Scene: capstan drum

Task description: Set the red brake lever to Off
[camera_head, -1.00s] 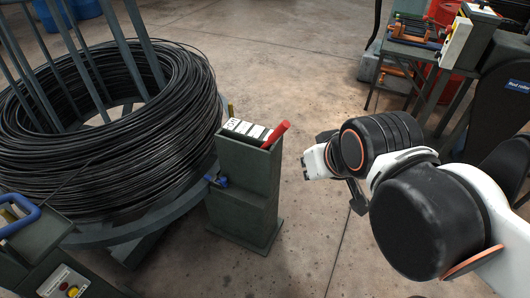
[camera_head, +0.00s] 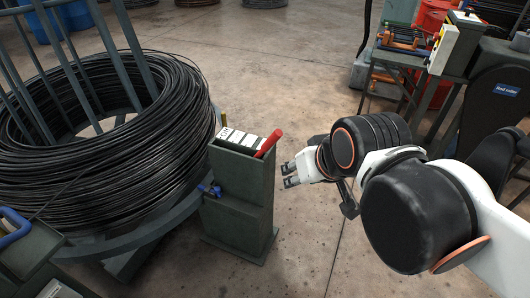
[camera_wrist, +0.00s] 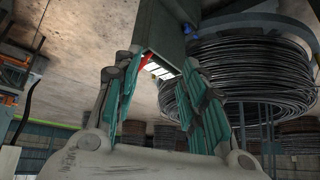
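The red brake lever (camera_head: 269,143) sits on top of a dark green post (camera_head: 238,196). It is tilted toward the right end of a black and white label plate (camera_head: 240,140). My gripper (camera_head: 288,175) is just right of the post, below its top, apart from the lever. In the wrist view my gripper (camera_wrist: 165,105) has its fingers spread with nothing between them. The lever (camera_wrist: 147,62) shows there as a small red strip beyond the fingers, partly hidden by the left finger.
A large coil of black wire (camera_head: 95,180) on a drum stands left of the post. A blue-handled part (camera_head: 209,190) sticks out on the post's left side. The floor behind the post is clear.

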